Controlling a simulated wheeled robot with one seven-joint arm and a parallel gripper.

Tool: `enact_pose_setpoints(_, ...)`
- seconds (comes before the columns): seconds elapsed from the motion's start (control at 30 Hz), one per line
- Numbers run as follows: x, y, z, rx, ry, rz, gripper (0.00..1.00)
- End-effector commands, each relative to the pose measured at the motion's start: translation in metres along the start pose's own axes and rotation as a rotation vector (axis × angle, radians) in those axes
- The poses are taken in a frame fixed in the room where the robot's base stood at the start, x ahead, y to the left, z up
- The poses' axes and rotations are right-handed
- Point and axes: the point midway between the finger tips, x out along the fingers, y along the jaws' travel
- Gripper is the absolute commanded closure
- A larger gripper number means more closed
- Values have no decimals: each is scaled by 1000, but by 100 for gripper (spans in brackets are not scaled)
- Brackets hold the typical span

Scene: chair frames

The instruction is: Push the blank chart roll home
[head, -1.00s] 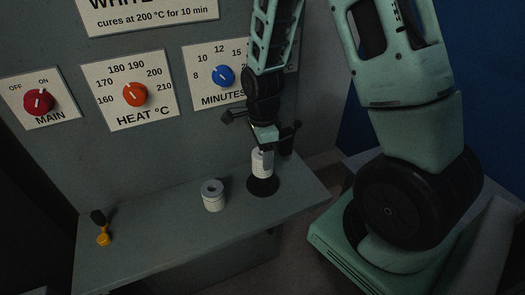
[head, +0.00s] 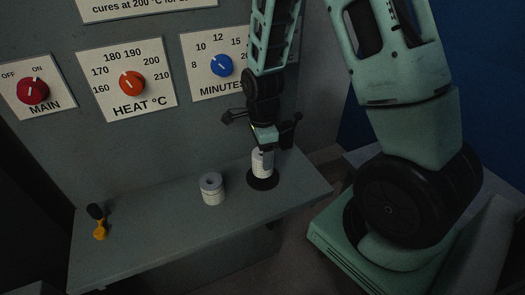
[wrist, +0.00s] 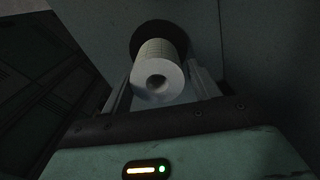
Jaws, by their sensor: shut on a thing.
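My gripper (head: 263,146) is shut on a white paper roll (head: 262,163), which stands roughly upright over a round black disc (head: 264,182) on the grey shelf. The roll's lower end is close to the disc or on it; I cannot tell whether it touches. The wrist view looks down on the roll's end (wrist: 158,80) with its dark centre hole, between the fingers, with the disc (wrist: 165,34) beyond. A second white roll (head: 212,189) stands on the shelf to the left, apart from the disc. I cannot tell which roll is blank.
A yellow piece with a black handle (head: 98,222) is at the shelf's left end. Behind the shelf (head: 150,238) is a panel with red (head: 32,91), orange (head: 131,84) and blue (head: 221,65) knobs. The shelf between its left end and the second roll is clear.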

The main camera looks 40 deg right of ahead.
Motion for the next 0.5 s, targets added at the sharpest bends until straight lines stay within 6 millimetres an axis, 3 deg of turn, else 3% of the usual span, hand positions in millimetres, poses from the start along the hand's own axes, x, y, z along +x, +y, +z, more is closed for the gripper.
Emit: enact_pose_setpoints(0.5, 16, 0, 0, 0, 0, 0, 62)
